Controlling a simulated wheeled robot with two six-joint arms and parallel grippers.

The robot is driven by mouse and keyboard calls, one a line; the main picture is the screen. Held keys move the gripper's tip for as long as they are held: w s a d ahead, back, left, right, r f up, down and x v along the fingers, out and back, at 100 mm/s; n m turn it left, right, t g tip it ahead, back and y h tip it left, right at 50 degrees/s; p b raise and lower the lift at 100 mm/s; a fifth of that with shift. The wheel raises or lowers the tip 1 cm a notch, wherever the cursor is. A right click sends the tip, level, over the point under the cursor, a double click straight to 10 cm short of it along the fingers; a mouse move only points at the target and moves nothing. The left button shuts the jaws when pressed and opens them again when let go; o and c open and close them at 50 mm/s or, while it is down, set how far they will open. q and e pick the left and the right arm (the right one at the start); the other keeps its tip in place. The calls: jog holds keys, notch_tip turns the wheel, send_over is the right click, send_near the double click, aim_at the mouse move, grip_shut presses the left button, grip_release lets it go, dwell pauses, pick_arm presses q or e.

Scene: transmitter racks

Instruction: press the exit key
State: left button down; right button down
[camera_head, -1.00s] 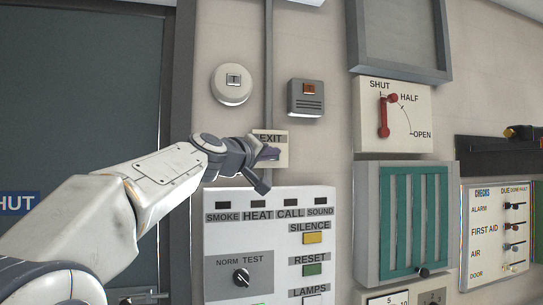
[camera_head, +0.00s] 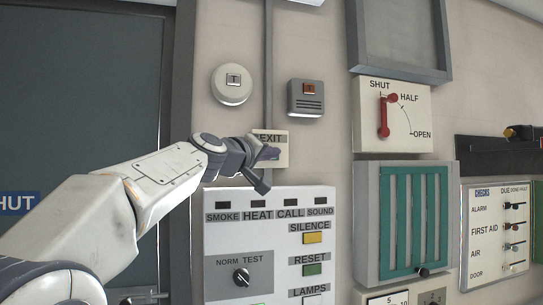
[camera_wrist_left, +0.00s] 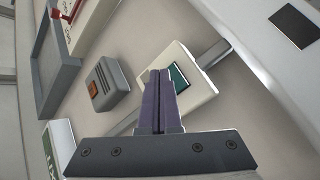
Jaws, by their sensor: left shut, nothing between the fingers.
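The exit key is on a small cream wall plate (camera_head: 281,155) labelled EXIT, above the white alarm panel. In the left wrist view the plate (camera_wrist_left: 205,90) carries a dark green key (camera_wrist_left: 179,77), partly hidden behind my fingers. My left gripper (camera_head: 268,154) is in front of the plate and covers most of its middle in the head view. In the left wrist view its purple fingers (camera_wrist_left: 158,86) are together with nothing between them, their tips beside or over the green key. I cannot tell whether they touch it. My right gripper is not in view.
The alarm panel (camera_head: 318,208) with SILENCE and RESET buttons is just below. A grey box with an orange square (camera_head: 306,99) and a round white device (camera_head: 231,86) are above. A red lever (camera_head: 384,118) is to the right, and a dark door (camera_head: 80,110) is at left.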

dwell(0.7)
pick_arm(q)
jog(key=shift+w+a, duration=0.15)
jog(key=shift+w, duration=0.3)
jog(key=shift+w+a, duration=0.1)
jog(key=shift+w, duration=0.2)
dwell(0.5)
jog(key=shift+s, duration=0.1)
jog(key=shift+s+d, duration=0.3)
jog(key=shift+s, duration=0.35)
jog(key=s, duration=0.1)
jog(key=s+d+b, duration=0.1)
jog(key=s, duration=0.2)
jog(key=shift+s+d, duration=0.25)
jog(key=shift+s, duration=0.1)
